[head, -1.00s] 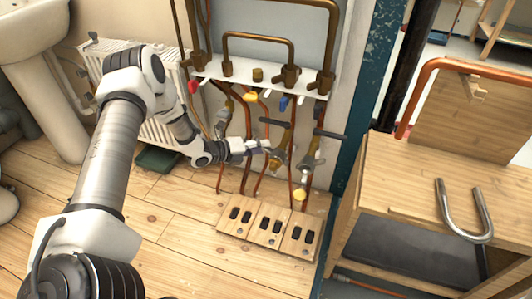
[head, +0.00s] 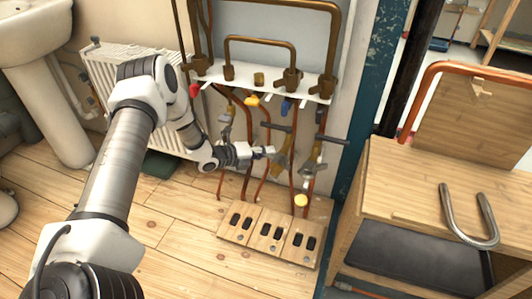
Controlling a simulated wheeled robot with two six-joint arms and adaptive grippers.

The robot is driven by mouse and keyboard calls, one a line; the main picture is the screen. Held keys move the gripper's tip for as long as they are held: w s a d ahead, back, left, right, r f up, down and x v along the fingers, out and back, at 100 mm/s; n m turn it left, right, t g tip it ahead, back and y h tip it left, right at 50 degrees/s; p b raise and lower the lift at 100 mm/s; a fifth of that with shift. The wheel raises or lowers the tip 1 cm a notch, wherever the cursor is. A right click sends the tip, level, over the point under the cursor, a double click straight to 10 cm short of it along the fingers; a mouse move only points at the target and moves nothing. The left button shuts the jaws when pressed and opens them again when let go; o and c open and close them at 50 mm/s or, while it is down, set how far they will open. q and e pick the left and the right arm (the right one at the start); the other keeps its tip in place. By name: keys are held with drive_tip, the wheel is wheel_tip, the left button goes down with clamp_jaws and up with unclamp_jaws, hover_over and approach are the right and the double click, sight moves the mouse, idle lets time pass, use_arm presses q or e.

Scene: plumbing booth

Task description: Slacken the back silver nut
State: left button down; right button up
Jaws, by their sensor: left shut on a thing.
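My left gripper (head: 264,152) reaches in from the left to the copper pipes below the white shelf. It is shut at a brass and silver fitting (head: 284,158), on one of the left-hand pipes of that group; its fingers partly hide the part they hold. I cannot make out a nut's edges there. A similar brass and silver fitting (head: 314,160) with a dark bar across it sits on the pipe to the right, apart from the gripper. My right gripper is not in view.
The white shelf (head: 240,78) carries brass pipework above the gripper. A wooden board (head: 255,232) with dark slots lies on the floor below. A radiator (head: 112,85) stands behind my arm. A wooden bench (head: 410,185) with a U-shaped metal pipe (head: 470,236) is at the right.

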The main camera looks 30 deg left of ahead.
use_arm(q)
drive_tip(key=shift+a+f+n+t+h+b, duration=0.25)
drive_tip(key=shift+f+n+t+h+b, duration=0.45)
drive_tip(key=shift+b, duration=0.5)
drive_tip(key=shift+d+f+n+t+h+b, duration=0.15)
drive_tip(key=shift+f+n+t+h+b, duration=0.4)
drive_tip(key=shift+n+t+b, duration=1.1)
drive_tip(key=shift+d+f+n+t+h+b, duration=0.1)
drive_tip(key=shift+f+n+t+b, duration=0.7)
drive_tip(key=shift+b, duration=1.45)
drive_tip(key=shift+d+f+n+t+h+b, duration=0.15)
drive_tip(key=shift+f+n+t+h+b, duration=0.2)
drive_tip(key=shift+f+n+t+b, duration=1.05)
drive_tip(key=shift+r+n+g+b, duration=0.45)
drive_tip(key=shift+r+g+b, duration=0.1)
drive_tip(key=shift+r, duration=0.05)
drive_tip(key=c, duration=1.1)
unclamp_jaws()
drive_tip(key=shift+c, duration=0.2)
